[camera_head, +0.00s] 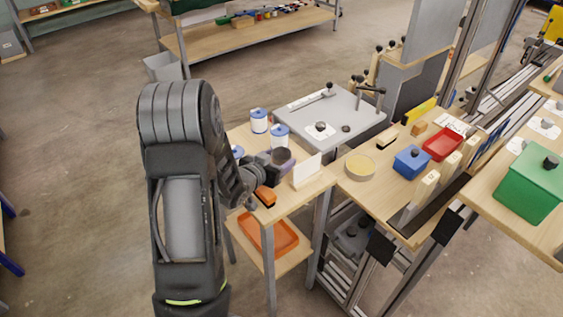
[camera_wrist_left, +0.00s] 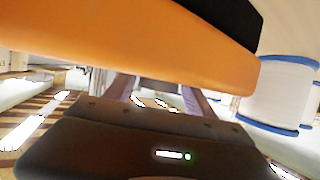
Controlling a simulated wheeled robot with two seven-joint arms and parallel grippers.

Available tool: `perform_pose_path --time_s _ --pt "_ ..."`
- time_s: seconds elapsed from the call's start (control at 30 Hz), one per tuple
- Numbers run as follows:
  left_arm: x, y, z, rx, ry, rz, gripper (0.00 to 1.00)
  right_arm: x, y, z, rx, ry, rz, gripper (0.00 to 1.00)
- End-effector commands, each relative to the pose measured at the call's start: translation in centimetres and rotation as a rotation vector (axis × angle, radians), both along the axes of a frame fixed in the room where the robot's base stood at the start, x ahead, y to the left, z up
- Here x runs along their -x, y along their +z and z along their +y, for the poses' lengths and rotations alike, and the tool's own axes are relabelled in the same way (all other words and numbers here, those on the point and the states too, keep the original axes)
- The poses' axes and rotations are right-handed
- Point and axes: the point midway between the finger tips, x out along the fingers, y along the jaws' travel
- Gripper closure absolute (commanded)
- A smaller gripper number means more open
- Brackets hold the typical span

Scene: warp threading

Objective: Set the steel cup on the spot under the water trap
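A dark grey cup (camera_head: 281,155), which looks like the steel cup, is on or just above the small wooden side table (camera_head: 318,184). My left gripper (camera_head: 277,167) is right at the cup, low over the table. In the left wrist view its two purplish fingers (camera_wrist_left: 163,98) stand apart with a grey shape between their far ends. I cannot tell whether they grip the cup or only stand around it. An orange and black object (camera_head: 265,196) lies on the table's front edge, and its orange side fills the top of the left wrist view (camera_wrist_left: 130,45). I cannot make out the water trap.
White spools with blue rims (camera_head: 259,121) stand behind the cup; one is close in the left wrist view (camera_wrist_left: 280,95). A pale upright card (camera_head: 306,171) is just right of the cup. A grey bench unit (camera_head: 350,105) lies behind.

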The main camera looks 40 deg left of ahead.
Motion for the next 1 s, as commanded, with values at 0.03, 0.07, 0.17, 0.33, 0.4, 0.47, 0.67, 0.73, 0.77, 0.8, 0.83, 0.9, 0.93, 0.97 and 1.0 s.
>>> perform_pose_path --time_s 0.03,0.07,0.17,0.33,0.4,0.47,0.67,0.73,0.77,0.8,0.83,0.9,0.93,0.97,1.0 --pt "0.00 0.00 0.00 0.000 0.000 0.000 0.41 0.00 0.00 0.00 0.000 0.000 0.000 0.25" --pt "0.00 0.00 0.00 0.000 0.000 0.000 0.44 0.00 0.00 0.00 0.000 0.000 0.000 0.25" --pt "0.00 0.00 0.00 0.000 0.000 0.000 0.52 0.00 0.00 0.00 0.000 0.000 0.000 0.25" --pt "0.00 0.00 0.00 0.000 0.000 0.000 0.66 0.00 0.00 0.00 0.000 0.000 0.000 0.25" --pt "0.00 0.00 0.00 0.000 0.000 0.000 0.71 0.00 0.00 0.00 0.000 0.000 0.000 0.25" --pt "0.00 0.00 0.00 0.000 0.000 0.000 0.76 0.00 0.00 0.00 0.000 0.000 0.000 0.25" --pt "-0.01 0.04 0.01 0.000 0.000 -0.001 0.89 0.00 0.00 0.00 0.000 0.000 0.000 0.25" --pt "-0.01 0.03 0.01 0.000 0.000 -0.001 0.89 0.00 0.00 0.00 0.000 0.000 0.000 0.25" --pt "-0.01 0.03 0.01 0.000 0.000 -0.001 0.89 0.00 0.00 0.00 0.000 0.000 0.000 0.25" --pt "-0.02 0.04 0.00 0.000 0.000 -0.001 0.89 0.00 0.00 0.00 0.000 0.000 0.000 0.25" --pt "-0.02 0.05 0.01 0.000 0.000 -0.001 0.89 0.00 0.00 0.00 0.000 0.000 0.000 0.25" --pt "-0.02 0.15 0.00 0.000 0.000 -0.001 0.89 0.00 0.00 0.00 0.000 0.000 0.000 0.25" --pt "-0.03 0.24 0.00 0.000 0.000 -0.002 0.89 0.00 0.00 0.00 0.000 0.000 0.000 0.25" --pt "-0.03 0.34 0.00 0.000 0.000 -0.002 0.89 0.00 0.00 0.00 0.000 0.000 0.000 0.25" --pt "-0.05 0.53 0.00 0.000 0.000 -0.002 0.89 0.00 0.00 0.00 0.000 0.000 0.000 0.25"
